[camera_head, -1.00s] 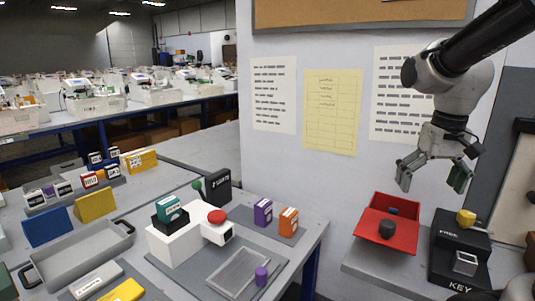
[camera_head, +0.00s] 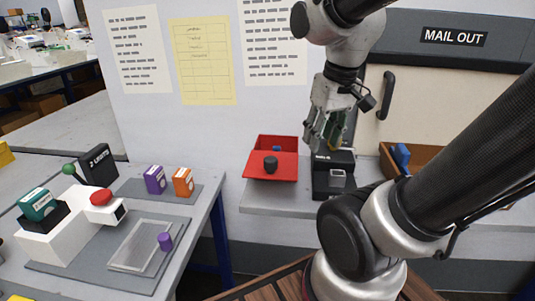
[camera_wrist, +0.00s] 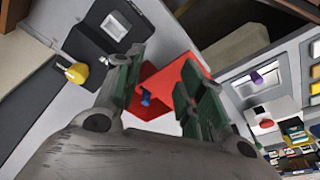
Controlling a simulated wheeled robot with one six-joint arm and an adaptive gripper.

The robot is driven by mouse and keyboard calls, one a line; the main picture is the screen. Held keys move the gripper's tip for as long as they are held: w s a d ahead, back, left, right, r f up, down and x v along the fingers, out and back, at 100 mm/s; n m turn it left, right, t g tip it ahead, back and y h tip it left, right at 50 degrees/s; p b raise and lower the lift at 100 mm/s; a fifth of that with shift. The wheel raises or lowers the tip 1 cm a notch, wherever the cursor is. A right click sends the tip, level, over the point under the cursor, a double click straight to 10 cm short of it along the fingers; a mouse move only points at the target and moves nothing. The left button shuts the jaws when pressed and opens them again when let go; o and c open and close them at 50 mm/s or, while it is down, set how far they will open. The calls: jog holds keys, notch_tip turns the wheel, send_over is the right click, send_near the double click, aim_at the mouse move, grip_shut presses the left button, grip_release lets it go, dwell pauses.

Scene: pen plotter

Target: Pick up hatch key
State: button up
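The yellow knob-like piece (camera_wrist: 77,73), which I take to be the hatch key, sits at the black stand (camera_wrist: 108,35) in the wrist view. It is left of my gripper's fingers, apart from them. In the head view the black stand (camera_head: 322,178) is on the grey side table, and my gripper hides the yellow piece. My gripper (camera_head: 324,138) points down just above the back of this stand. In the wrist view my gripper (camera_wrist: 161,62) is open, with green-padded fingers apart and nothing held between them.
A red open box (camera_head: 258,171) with a black knob stands left of the stand. A brown tray (camera_head: 425,157) holding a blue piece (camera_head: 402,154) is to the right. The hatch door (camera_head: 440,95), marked MAIL OUT, has a dark handle (camera_head: 385,92). The wall is close behind.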

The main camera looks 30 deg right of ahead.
jog(key=w+f+m+g, duration=0.2)
jog(key=w+m, duration=0.1)
jog(key=w, duration=0.2)
jog(key=m+y, duration=0.1)
jog(key=m, duration=1.8)
send_over(276, 147)
jog(key=d, duration=0.1)
jog(key=f, duration=0.2)
jog(key=s+f, duration=0.1)
jog(key=f, duration=0.1)
jog(key=shift+w+m, duration=0.1)
jog(key=shift+m, duration=1)
jog(key=f, duration=0.5)
jog(key=w+f, duration=0.1)
jog(key=f, duration=0.1)
jog(key=shift+a+f, duration=0.3)
jog(key=shift+f, duration=0.05)
grip_shut()
